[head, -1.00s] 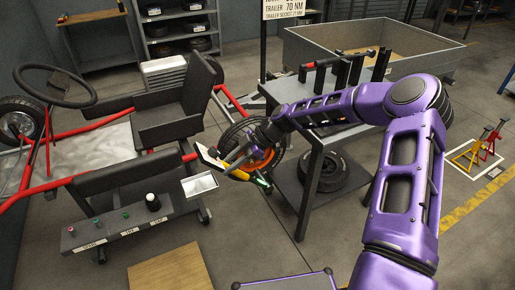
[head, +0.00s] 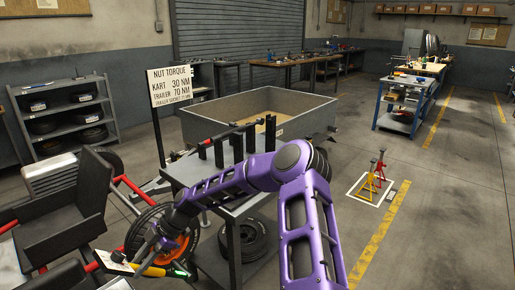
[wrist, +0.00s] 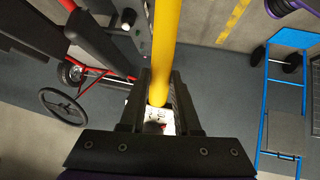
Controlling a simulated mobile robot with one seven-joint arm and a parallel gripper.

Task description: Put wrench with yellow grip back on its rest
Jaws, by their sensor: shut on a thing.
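My gripper (head: 147,260) is at the lower left of the head view, in front of the orange-rimmed wheel. It is shut on the wrench with yellow grip (head: 155,271). In the wrist view the yellow grip (wrist: 166,45) runs up and away from between my fingers (wrist: 160,100). A green glow shows near one end of the wrench in the head view. Black upright posts (head: 219,152) stand on a grey cart (head: 180,172); I cannot tell for sure that they are the wrench's rest. My arm hides part of the cart top.
The orange-rimmed wheel (head: 165,235) is close behind my gripper. A red-framed kart with a black seat (head: 62,215) is at left. A grey bin (head: 205,120) stands behind the cart. Red and yellow stands (head: 373,175) are at right, with open floor around them.

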